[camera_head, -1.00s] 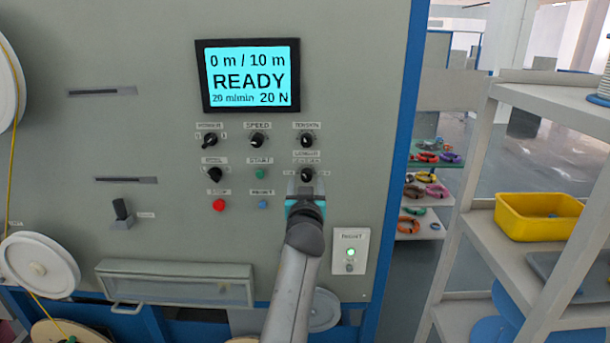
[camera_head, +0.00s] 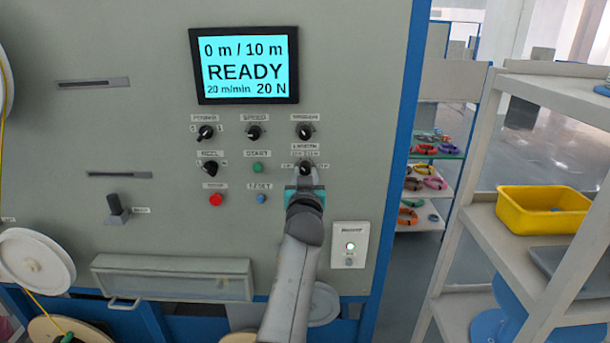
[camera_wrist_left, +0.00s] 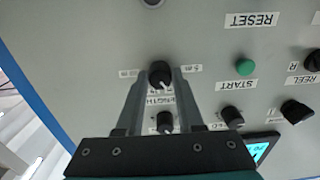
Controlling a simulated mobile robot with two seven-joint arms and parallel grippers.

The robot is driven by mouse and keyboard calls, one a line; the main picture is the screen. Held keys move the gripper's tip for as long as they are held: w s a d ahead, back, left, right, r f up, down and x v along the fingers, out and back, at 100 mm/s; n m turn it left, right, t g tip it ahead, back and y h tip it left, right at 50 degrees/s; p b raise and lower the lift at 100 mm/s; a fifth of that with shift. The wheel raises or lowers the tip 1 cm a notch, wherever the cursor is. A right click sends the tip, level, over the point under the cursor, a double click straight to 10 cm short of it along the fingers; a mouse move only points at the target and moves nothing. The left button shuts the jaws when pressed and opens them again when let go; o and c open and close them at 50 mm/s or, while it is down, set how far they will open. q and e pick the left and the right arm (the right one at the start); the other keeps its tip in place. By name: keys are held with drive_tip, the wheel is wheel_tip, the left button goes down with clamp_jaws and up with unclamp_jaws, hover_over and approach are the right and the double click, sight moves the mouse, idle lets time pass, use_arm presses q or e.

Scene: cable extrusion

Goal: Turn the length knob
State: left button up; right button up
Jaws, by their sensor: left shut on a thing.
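The length knob (camera_head: 305,168) is the black lower knob in the right-hand column of the grey panel, largely covered by my left gripper (camera_head: 305,173) in the head view. In the left wrist view the knob (camera_wrist_left: 160,74) sits between the two fingertips (camera_wrist_left: 161,77) of my left gripper, which is shut on it. A white pointer line shows on the knob, with small length labels on either side and a "LENGTH" label beside it. The screen (camera_head: 245,67) reads 0 m / 10 m, READY, 20 m/min, 20 N. My right gripper is not in view.
The tension knob (camera_head: 304,131) is just above the length knob. The green start button (camera_head: 258,168), red stop button (camera_head: 216,199) and blue reset button (camera_head: 261,199) are to the left. A white box with a lamp (camera_head: 349,245) is at lower right. Shelves (camera_head: 480,240) stand farther right.

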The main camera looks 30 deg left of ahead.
use_arm(q)
clamp_jaws()
drive_tip(key=shift+m, duration=0.3)
drive_tip(key=m+p, duration=0.1)
drive_tip(key=m, duration=0.4)
drive_tip(key=shift+r+p, duration=0.15)
drive_tip(key=shift+p, duration=0.15)
drive_tip(key=m+p, duration=0.1)
drive_tip(key=m, duration=0.5)
drive_tip(key=shift+a, duration=0.1)
drive_tip(key=m+p, duration=0.2)
drive_tip(key=m, duration=0.4)
drive_tip(key=shift+r+p, duration=0.15)
drive_tip(key=shift+p, duration=0.15)
drive_tip(key=m+p, duration=0.2)
drive_tip(key=m, duration=0.4)
